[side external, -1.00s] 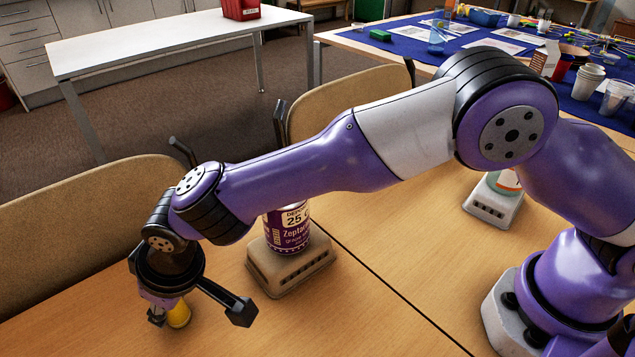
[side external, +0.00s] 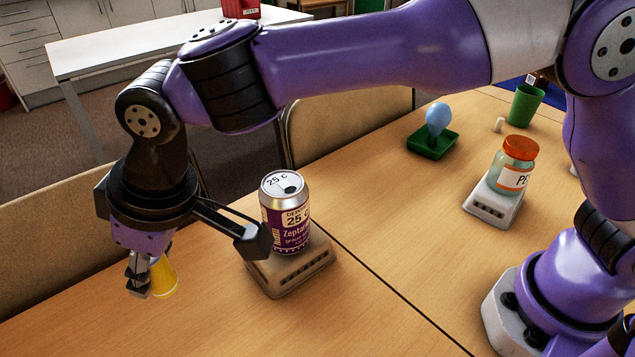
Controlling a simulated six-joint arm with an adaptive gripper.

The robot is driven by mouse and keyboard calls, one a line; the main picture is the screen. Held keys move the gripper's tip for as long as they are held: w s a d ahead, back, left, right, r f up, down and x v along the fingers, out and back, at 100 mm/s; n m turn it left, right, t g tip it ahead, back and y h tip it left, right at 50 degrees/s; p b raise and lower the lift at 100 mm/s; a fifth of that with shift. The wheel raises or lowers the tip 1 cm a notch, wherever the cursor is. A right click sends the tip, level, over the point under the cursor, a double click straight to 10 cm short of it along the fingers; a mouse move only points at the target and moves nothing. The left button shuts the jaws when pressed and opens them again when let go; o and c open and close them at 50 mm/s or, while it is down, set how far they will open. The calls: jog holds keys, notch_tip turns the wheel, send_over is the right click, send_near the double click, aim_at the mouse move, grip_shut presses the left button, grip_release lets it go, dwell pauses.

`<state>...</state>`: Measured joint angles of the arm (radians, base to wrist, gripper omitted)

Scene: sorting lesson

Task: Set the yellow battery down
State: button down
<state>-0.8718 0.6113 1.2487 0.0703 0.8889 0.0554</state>
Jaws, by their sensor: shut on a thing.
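The yellow battery (side external: 164,278) is at the lower left of the side external view, partly hidden by a finger. My gripper (side external: 142,278) is shut on it. The battery is tilted and appears to be held above the wooden table (side external: 230,335). Its far side is hidden by my gripper.
A purple can (side external: 288,222) stands on a beige block (side external: 300,268) just right of my gripper. Farther right, an orange-lidded jar (side external: 514,165) stands on a white block (side external: 492,205). A green tray (side external: 432,145) with a blue bulb-shaped thing (side external: 438,116) and a green cup (side external: 525,105) are behind. The front table area is clear.

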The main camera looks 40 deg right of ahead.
jog(key=s+d+n+g, duration=0.2)
jog(key=s+d+n, duration=0.35)
jog(key=s, duration=0.35)
jog(key=s+d+n+g, duration=0.35)
jog(key=s+n, duration=0.35)
jog(key=s, duration=0.3)
jog(key=s+d+n+g, duration=0.1)
jog(key=s+d+n, duration=0.5)
jog(key=s, duration=0.3)
jog(key=w+f, duration=0.2)
jog(key=w, duration=0.1)
jog(key=w+f, duration=0.2)
jog(key=w, duration=0.2)
jog(key=w+f, duration=0.2)
jog(key=w, duration=0.1)
jog(key=shift+w+d+f, duration=0.2)
jog(key=shift+w+f, duration=0.1)
jog(key=shift+f, duration=2.05)
jog(key=shift+f, duration=0.15)
jog(key=c, duration=0.5)
grip_release()
